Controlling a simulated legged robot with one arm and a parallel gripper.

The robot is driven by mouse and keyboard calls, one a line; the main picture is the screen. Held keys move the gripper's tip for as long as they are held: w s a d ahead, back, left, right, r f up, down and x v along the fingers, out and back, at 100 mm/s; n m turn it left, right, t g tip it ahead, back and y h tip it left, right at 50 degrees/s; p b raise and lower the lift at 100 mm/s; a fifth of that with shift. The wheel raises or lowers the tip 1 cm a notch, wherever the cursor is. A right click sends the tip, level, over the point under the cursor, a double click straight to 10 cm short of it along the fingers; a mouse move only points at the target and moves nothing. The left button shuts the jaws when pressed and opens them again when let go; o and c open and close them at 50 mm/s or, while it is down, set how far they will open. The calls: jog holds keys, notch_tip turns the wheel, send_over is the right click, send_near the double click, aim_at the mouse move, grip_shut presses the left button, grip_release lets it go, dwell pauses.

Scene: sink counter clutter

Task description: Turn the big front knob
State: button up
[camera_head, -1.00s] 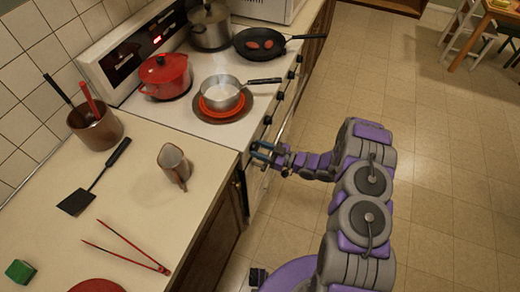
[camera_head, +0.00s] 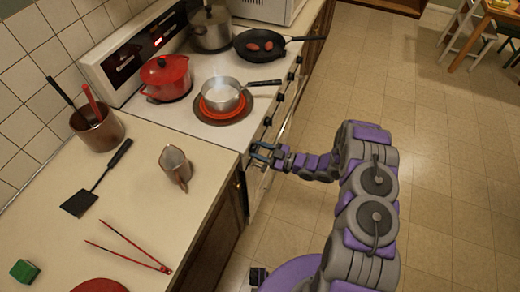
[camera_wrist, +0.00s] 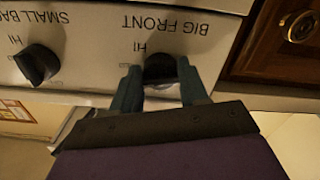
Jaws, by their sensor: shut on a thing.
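The big front knob (camera_wrist: 159,68) is a black knob on the white stove front. In the wrist view it sits under the upside-down label "BIG FRONT" (camera_wrist: 173,23). My gripper (camera_wrist: 160,84) has one blue-grey finger on each side of the knob and is shut on it. The fingers hide part of the knob's sides. In the head view my gripper (camera_head: 262,152) is at the near end of the stove's front panel, and the knob is hidden by it.
A neighbouring black knob (camera_wrist: 37,64) labelled "SMALL BA..." is to the left in the wrist view. A wooden cabinet door (camera_wrist: 275,45) is close on the right. On the stove (camera_head: 215,133) stand a saucepan (camera_head: 221,97), a red pot (camera_head: 166,77) and a frying pan (camera_head: 262,43).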

jog(key=n, duration=0.3)
jog(key=shift+n, duration=0.3)
jog(key=shift+n+b, duration=0.5)
jog(key=shift+n, duration=0.9)
jog(key=o, duration=1)
jog(key=shift+w, duration=0.1)
jog(key=shift+o, duration=0.2)
jog(key=shift+r, duration=0.1)
